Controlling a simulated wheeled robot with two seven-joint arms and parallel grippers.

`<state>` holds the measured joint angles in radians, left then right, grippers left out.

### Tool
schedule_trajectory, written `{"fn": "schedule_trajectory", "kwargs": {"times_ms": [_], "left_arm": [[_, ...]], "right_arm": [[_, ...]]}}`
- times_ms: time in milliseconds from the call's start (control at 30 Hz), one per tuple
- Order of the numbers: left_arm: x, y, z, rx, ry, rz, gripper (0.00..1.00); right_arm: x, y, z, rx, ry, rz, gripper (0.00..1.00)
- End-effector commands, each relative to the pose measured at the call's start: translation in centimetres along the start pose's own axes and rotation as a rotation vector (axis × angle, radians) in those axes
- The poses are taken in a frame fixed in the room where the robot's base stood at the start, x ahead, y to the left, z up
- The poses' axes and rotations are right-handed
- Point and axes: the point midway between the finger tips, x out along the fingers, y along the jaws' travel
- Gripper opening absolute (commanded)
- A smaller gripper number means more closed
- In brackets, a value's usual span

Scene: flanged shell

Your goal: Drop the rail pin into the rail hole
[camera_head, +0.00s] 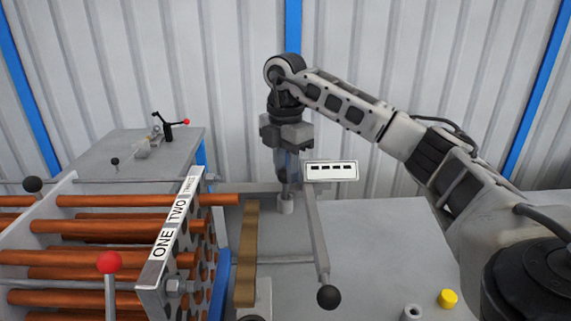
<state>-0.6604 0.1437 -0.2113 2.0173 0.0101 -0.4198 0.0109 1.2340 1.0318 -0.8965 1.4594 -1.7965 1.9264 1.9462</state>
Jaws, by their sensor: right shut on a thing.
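My right gripper (286,180) points straight down over the far edge of the grey table. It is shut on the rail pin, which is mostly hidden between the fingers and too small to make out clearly. Just below the fingertips stands a short light grey collar (286,207); I cannot tell whether the pin's lower end is above or inside it. The rail hole itself cannot be seen clearly. My left gripper is not in view.
A bar with a black ball end (328,297) and a white label plate (330,171) stand right of the gripper. A yellow cylinder (447,299) and grey ring (411,312) lie front right. The table's right middle is clear.

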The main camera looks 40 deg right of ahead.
Motion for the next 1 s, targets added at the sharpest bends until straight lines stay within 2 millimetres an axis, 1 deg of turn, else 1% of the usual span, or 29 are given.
{"fn": "schedule_trajectory", "kwargs": {"times_ms": [133,467,500,533,567,833,933,1000], "left_arm": [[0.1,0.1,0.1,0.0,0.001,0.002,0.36],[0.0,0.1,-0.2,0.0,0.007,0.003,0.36],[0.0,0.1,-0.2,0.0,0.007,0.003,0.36],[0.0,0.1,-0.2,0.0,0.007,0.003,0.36],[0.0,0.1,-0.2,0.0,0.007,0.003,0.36],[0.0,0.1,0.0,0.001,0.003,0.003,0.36],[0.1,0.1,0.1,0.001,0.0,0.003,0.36],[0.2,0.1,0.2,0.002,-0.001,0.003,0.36]], "right_arm": [[0.5,0.0,0.0,0.0,0.0,0.001,0.03],[0.6,0.0,0.0,0.0,0.0,0.001,0.03],[0.6,0.0,0.0,0.0,0.0,0.001,0.37],[0.6,0.0,0.0,0.0,0.0,0.001,0.45],[0.6,0.0,0.0,0.0,0.0,0.001,0.51],[0.4,0.0,0.0,0.0,0.0,0.0,0.51],[-0.5,0.1,0.0,0.001,0.001,0.003,0.51],[-1.7,0.1,0.0,0.0,0.001,0.005,0.51]]}}
